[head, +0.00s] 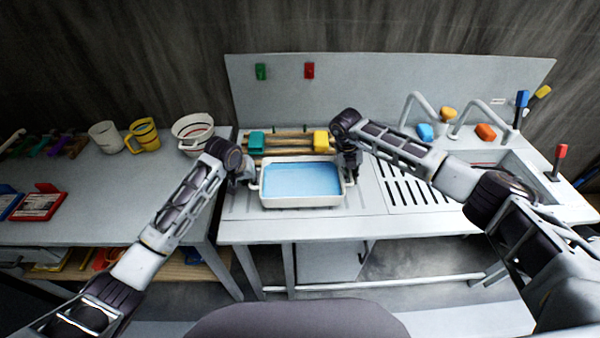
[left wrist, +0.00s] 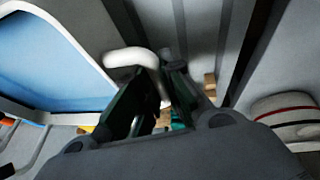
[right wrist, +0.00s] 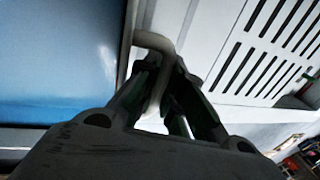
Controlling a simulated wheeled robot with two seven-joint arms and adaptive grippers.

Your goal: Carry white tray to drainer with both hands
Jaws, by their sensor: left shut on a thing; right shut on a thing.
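The white tray (head: 302,203) with a blue inside is in the head view, at the left part of the steel sink counter. My left gripper (head: 247,178) is shut on the tray's left handle, a white loop that shows in the left wrist view (left wrist: 135,58). My right gripper (head: 350,172) is shut on the right handle, which shows in the right wrist view (right wrist: 158,45). The tray looks about level; I cannot tell whether it touches the counter. The slotted drainer (head: 412,190) lies to the right of the tray, with nothing on it.
A wooden rack (head: 290,143) with a green block (head: 256,140) and a yellow block (head: 321,140) is behind the tray. The sink (head: 505,163) is right of the drainer. A white bowl (head: 192,132) and a yellow mug (head: 144,133) stand on the left table.

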